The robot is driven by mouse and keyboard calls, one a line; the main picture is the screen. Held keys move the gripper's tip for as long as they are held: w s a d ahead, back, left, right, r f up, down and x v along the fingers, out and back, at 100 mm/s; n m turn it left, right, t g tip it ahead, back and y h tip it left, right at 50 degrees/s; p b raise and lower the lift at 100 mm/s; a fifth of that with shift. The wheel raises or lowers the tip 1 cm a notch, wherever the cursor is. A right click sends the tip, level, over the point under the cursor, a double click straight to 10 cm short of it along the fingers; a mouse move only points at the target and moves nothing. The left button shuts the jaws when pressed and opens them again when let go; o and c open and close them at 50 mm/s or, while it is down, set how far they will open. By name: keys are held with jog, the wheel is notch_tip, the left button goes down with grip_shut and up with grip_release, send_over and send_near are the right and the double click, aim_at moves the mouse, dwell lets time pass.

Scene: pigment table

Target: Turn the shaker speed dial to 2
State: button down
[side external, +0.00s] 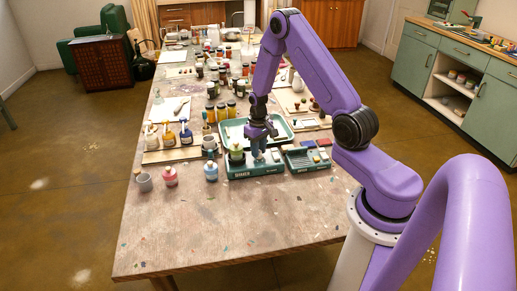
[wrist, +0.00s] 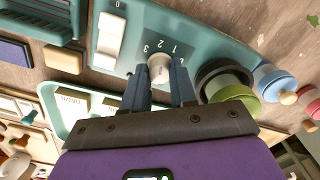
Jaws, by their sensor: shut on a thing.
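The shaker is a teal box whose label panel (side external: 238,174) faces front in the side view; its top (wrist: 195,35) fills the upper middle of the wrist view. Its pale round speed dial (wrist: 159,66) sits beside a dark scale with the digits 1, 2 and 3 visible. My gripper (wrist: 160,80) is shut on the dial, one finger on each side. In the side view my gripper (side external: 257,153) points down at the shaker, and its fingers hide the dial. I cannot tell which number the dial points to.
A green jar (wrist: 231,88) in a dark holder stands on the shaker, close beside my fingers. A white rocker switch (wrist: 108,38) is on the other side. Another teal device (side external: 299,162) stands to the right. Blue (side external: 211,171) and pink (side external: 170,176) jars stand left; the front table is clear.

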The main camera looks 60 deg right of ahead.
jog(key=shift+n, duration=0.3)
dwell(0.4)
jog(key=c, duration=0.9)
grip_release()
jog(key=shift+r, duration=0.1)
notch_tip(320, 180, up, 17)
jog(key=shift+r, duration=0.15)
jog(key=shift+a, duration=0.1)
